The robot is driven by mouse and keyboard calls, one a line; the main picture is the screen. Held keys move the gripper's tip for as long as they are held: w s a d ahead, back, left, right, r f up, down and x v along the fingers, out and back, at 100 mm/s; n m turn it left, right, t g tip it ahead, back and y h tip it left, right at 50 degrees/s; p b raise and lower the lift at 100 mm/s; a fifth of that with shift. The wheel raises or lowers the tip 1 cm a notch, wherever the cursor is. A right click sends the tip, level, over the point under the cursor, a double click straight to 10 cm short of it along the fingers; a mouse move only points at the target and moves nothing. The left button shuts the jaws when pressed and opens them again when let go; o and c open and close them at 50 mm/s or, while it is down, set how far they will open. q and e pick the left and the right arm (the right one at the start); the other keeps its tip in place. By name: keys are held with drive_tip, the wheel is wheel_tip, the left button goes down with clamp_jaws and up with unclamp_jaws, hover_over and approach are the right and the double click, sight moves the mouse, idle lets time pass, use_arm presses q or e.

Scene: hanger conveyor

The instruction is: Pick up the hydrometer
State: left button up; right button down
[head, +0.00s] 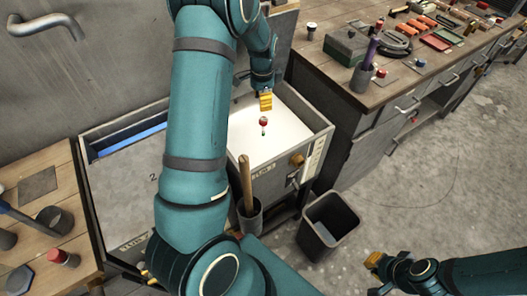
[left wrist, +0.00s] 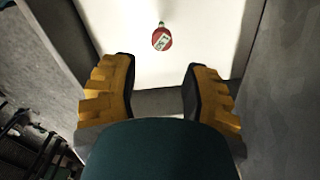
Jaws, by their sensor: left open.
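The hydrometer (head: 263,121) is a small item with a red and white top and a green tip below. It sits in the white-filled tank (head: 321,148). In the left wrist view the hydrometer (left wrist: 161,38) shows as a red bulb with a pale label, ahead of the fingers and centred between them. My left gripper (head: 265,101) is above the tank, just behind the hydrometer in the head view. Its yellow fingers (left wrist: 163,92) are apart with nothing between them. My right gripper (head: 374,272) is low at the right over the floor, and its finger gap is unclear.
A dark bin (head: 330,222) and a cup (head: 250,216) with a wooden handle stand in front of the tank. A second tank (head: 130,185) is to the left. A workbench (head: 375,88) with tools is at the right. The floor (head: 430,170) is clear.

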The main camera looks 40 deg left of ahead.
sight(262, 120)
use_arm(q)
wheel_tip(262, 120, down, 10)
drive_tip(key=shift+w+a+r+b, duration=0.15)
drive_tip(key=shift+r+b, duration=0.1)
drive_tip(key=shift+b, duration=0.55)
drive_tip(key=shift+w+f+b, duration=0.15)
drive_tip(key=shift+f+b, duration=0.4)
drive_tip(key=shift+f, duration=2.1)
clamp_jaws()
